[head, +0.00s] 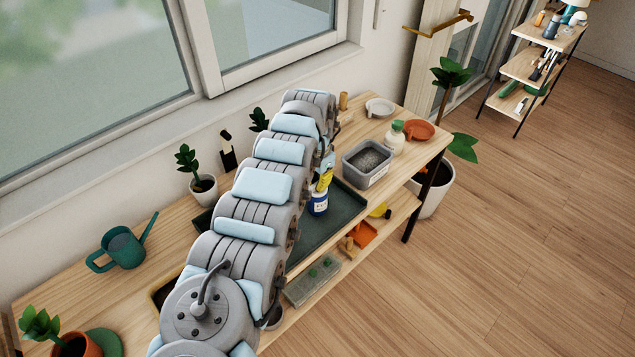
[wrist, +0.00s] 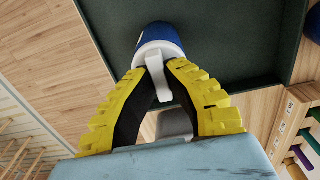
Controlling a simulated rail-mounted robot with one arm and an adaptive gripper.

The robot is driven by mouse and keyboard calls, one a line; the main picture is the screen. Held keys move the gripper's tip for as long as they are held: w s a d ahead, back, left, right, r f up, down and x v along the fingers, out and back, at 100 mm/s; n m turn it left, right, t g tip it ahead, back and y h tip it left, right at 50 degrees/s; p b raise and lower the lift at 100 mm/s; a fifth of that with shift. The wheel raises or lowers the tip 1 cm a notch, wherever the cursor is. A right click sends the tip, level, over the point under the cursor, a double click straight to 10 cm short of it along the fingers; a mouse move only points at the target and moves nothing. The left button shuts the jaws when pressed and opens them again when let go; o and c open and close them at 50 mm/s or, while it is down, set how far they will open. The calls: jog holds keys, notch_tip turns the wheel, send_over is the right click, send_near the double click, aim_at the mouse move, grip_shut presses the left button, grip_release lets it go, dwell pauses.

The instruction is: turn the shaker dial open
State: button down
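The shaker (head: 318,204) is a small blue container with a white label, standing on the dark green tray in the head view. In the wrist view its blue body (wrist: 160,38) shows beyond a white top. A white tab, the dial (wrist: 156,68), sticks out from that top toward my gripper. My gripper (wrist: 158,76) has yellow fingers with black pads, which close in on both sides of the tab and appear to touch it. In the head view my gripper (head: 325,180) is above the shaker, and its fingers partly hide the shaker's top.
The dark tray (head: 338,218) lies on the wooden bench. Right of it stand a grey bin (head: 368,162), a green-capped bottle (head: 395,138) and an orange dish (head: 419,130). Left are a potted plant (head: 203,184) and a teal watering can (head: 122,247). A lower shelf holds several items.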

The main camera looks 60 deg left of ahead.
jog(key=shift+d+n+p, duration=0.1)
jog(key=shift+n+p, duration=0.2)
jog(key=shift+p, duration=0.25)
jog(key=shift+r+n+p, duration=0.1)
jog(key=shift+n+p, duration=0.2)
jog(key=shift+p, duration=0.1)
jog(key=shift+w+n+p, duration=0.1)
jog(key=shift+n+p, duration=0.85)
jog(key=shift+n, duration=0.15)
jog(key=n, duration=0.3)
jog(key=shift+f, duration=0.35)
jog(key=n+b, duration=0.4)
jog(key=n, duration=0.1)
jog(key=shift+f+n+b, duration=0.1)
jog(key=shift+n+b, duration=0.2)
jog(key=shift+b, duration=0.05)
jog(key=n+b, duration=0.1)
jog(key=n, duration=0.1)
jog(key=n+b, duration=0.1)
jog(key=n, duration=0.1)
jog(key=n+b, duration=0.1)
jog(key=n, duration=0.1)
jog(key=shift+r, duration=0.25)
